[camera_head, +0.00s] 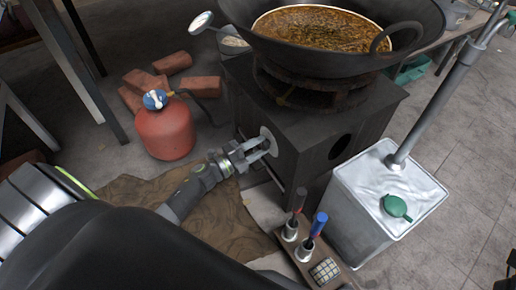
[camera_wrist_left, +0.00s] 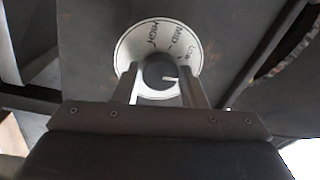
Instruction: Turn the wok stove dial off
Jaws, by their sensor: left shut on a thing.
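The wok stove (camera_head: 310,150) is a dark box with a black wok (camera_head: 330,55) of brown bubbling food on top. Its dial has a pale round plate (camera_head: 269,138) on the stove's front-left face. In the left wrist view the plate (camera_wrist_left: 133,47) reads HIGH, MID and LOW. My left gripper (camera_head: 262,148) reaches the dial from the left, its fingers on either side of the dark knob (camera_wrist_left: 158,70) and shut on it. A short white mark on the knob points to the right. The plate's lower part is hidden by the gripper. My right gripper is not in view.
A red gas bottle (camera_head: 164,132) with a blue-topped valve stands left of the stove, near loose bricks (camera_head: 200,88). A metal can (camera_head: 375,190) with a green cap is at right. A small tool rack (camera_head: 305,262) stands in front. A brown cloth (camera_head: 135,195) lies on the floor.

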